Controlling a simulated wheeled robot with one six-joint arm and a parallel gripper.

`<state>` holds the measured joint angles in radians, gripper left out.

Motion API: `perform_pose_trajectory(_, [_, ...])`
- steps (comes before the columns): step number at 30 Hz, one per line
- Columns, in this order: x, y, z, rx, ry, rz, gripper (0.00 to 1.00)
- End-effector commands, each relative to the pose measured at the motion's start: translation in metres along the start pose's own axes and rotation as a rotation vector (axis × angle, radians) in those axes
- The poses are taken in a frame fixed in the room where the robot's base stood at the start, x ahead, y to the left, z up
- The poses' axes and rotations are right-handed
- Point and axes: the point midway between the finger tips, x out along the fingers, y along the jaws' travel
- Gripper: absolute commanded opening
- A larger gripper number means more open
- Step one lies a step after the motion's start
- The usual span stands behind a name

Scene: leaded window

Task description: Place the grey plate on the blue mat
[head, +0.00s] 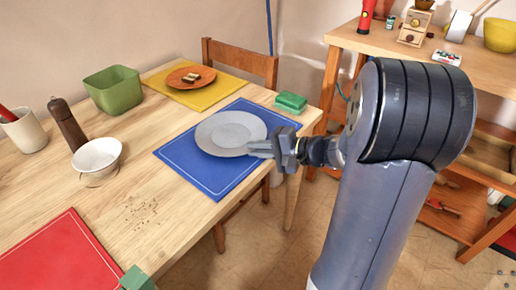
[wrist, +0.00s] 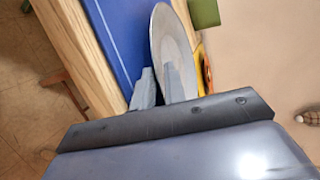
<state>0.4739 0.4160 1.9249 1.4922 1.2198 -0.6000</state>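The grey plate (head: 228,131) is round and shallow and lies over the far middle part of the blue mat (head: 195,172), roughly level. I cannot tell whether it touches the mat or hangs just above it. My gripper (head: 261,150) is at the plate's near right rim. In the wrist view, my gripper's fingers (wrist: 162,88) sit close together with the rim of the plate (wrist: 160,40) between them, one finger on the mat side and one over the plate's face. The blue mat (wrist: 115,30) shows to the left there.
A green sponge (head: 291,102) lies at the table edge right of the mat. A white bowl (head: 97,156) and brown pepper mill (head: 67,124) stand left. A yellow mat (head: 225,97) with an orange plate (head: 180,80), a green container (head: 113,90) and a chair (head: 240,62) are behind.

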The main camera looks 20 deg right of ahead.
Motion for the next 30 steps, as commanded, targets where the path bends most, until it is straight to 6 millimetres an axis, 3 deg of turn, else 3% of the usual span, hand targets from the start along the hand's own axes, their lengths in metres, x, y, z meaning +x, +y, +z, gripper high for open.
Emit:
perform_pose_trajectory(7, [-0.007,-0.004,0.0,0.0,0.003,-0.001,0.12])
perform_pose_trajectory(21, [-0.092,-0.003,0.0,0.001,0.005,0.0,0.12])
perform_pose_trajectory(30, [-0.119,-0.003,0.0,0.0,0.001,0.0,0.12])
